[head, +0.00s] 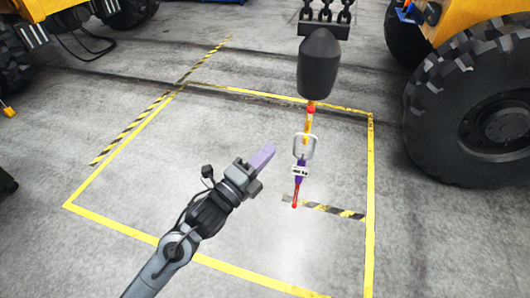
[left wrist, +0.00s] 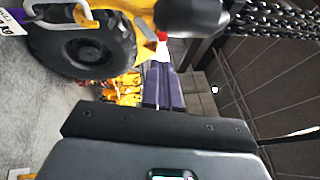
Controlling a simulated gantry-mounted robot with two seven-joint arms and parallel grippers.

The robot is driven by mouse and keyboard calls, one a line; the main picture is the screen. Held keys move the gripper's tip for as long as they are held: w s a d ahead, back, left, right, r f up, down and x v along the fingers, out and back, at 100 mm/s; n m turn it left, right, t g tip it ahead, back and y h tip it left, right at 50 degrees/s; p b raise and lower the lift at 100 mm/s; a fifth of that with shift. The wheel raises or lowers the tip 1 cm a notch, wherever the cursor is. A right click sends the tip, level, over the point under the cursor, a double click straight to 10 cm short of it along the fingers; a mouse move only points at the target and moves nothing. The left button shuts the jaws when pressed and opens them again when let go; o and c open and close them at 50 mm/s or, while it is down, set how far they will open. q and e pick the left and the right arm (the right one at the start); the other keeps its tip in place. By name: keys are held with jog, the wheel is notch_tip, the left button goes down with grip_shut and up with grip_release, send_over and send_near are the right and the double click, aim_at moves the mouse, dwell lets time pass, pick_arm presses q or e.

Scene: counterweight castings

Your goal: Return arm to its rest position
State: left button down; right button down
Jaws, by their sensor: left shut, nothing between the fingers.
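My left arm comes up from the bottom of the head view. Its left gripper (head: 266,154) has purple fingers that are shut and empty. It points up and right, with a visible gap to the hanging rigging. In the left wrist view the shut fingers (left wrist: 163,82) show in the middle. A dark rounded casting (head: 318,65) hangs from chains at upper right of the gripper; it also shows at the top of the left wrist view (left wrist: 190,15). My right gripper is not in view.
Below the casting hang a silver shackle (head: 304,146) and a purple strap with a white weight tag (head: 300,171). A yellow floor outline (head: 110,228) surrounds the area. A large black tyre (head: 490,120) stands at right. The floor left of my arm is clear.

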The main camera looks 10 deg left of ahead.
pick_arm(q)
jog(key=s+a+f+n+g+y+p, duration=0.25)
jog(key=s+f+n+p, duration=0.2)
jog(key=s+f, duration=0.35)
jog(key=s+a+f+n+g+y+p, duration=0.25)
jog(key=s+f+n+y, duration=0.2)
jog(key=s+f, duration=0.25)
jog(key=s+a+f+n+g+y+p, duration=0.1)
jog(key=s+a+f+n+g, duration=0.1)
jog(key=s+a+n+g, duration=0.2)
jog(key=s+a+f+n+g+y, duration=0.2)
jog(key=s+a+f+n+g, duration=0.1)
jog(key=s+n, duration=0.7)
jog(key=s+a+g, duration=0.1)
jog(key=s+a, duration=0.1)
jog(key=shift+s+n+g+p, duration=0.3)
jog(key=shift+g+p, duration=0.1)
